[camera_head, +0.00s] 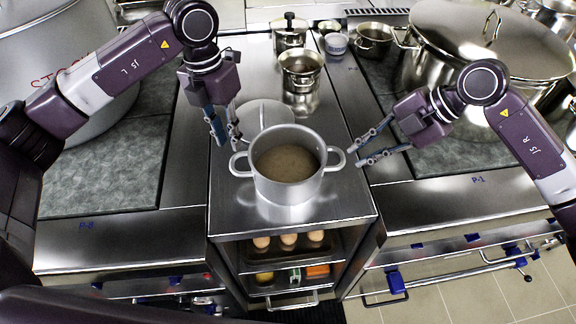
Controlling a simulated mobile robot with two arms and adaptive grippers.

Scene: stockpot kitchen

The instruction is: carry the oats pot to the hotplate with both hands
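The oats pot (289,180) is a steel pot with two side handles and a brownish filling. It stands upright on the steel counter between the two cooking surfaces. My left gripper (226,136) is just above and behind its left handle, fingers pointing down, not visibly touching it; the gap between its fingers is hard to judge. My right gripper (361,152) is open beside the right handle, its two fingers apart and pointing at it. Grey hotplate surfaces lie on the left (105,170) and on the right (450,152). Which one the task means I cannot tell.
A large stockpot (50,60) stands at the left and a lidded one (480,45) at the right. Smaller pots (301,72) stand behind the oats pot, with a round pale lid or plate (264,113) close behind it. Eggs (288,239) sit on a shelf below.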

